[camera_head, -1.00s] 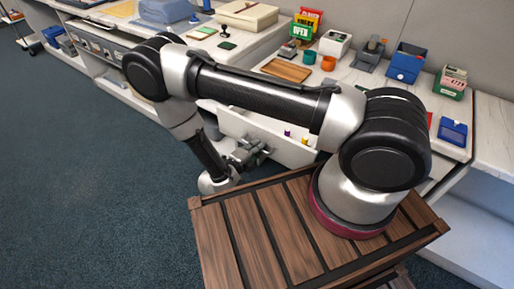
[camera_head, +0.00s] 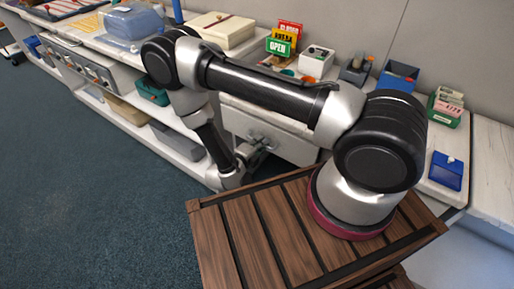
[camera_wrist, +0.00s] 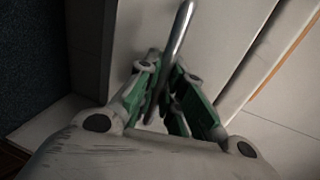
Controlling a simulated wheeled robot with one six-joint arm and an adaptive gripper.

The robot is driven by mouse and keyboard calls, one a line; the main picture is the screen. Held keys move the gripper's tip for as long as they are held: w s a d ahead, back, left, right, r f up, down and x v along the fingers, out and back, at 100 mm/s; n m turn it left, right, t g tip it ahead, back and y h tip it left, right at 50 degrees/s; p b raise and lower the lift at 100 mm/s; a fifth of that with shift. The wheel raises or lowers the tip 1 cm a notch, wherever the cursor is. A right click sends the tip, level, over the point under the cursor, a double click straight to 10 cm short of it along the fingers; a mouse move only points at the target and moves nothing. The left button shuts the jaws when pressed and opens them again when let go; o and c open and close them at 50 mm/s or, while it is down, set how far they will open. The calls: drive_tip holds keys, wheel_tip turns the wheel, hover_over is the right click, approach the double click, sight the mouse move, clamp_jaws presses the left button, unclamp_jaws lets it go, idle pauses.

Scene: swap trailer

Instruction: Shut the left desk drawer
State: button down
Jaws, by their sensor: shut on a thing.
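The desk drawer (camera_head: 292,147) has a pale front that sits under the desk top's front edge. Its inside is not visible in the head view, and I cannot tell whether it is fully flush. My gripper (camera_head: 256,148) is at the drawer front, partly hidden by my own arm. In the wrist view my gripper (camera_wrist: 164,82) has its green-padded fingers on either side of the metal bar handle (camera_wrist: 178,38) and is shut on it. The pale front (camera_wrist: 222,28) lies behind the handle.
The desk top holds a blue bin (camera_head: 398,78), a white box (camera_head: 316,62), a sign stand (camera_head: 284,40) and a green card holder (camera_head: 445,106). A teal basket (camera_head: 153,92) sits on a lower shelf at left. Dark carpet (camera_head: 85,180) is open at left.

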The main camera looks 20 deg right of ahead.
drive_tip(key=shift+r+x, duration=0.2)
drive_tip(key=shift+x, duration=0.8)
drive_tip(key=shift+r+x, duration=0.2)
drive_tip(key=shift+x, duration=0.8)
drive_tip(key=shift+w, duration=0.1)
drive_tip(key=c, duration=1.5)
unclamp_jaws()
drive_tip(key=shift+d, duration=0.15)
drive_tip(key=shift+c, duration=0.2)
drive_tip(key=v, duration=1.2)
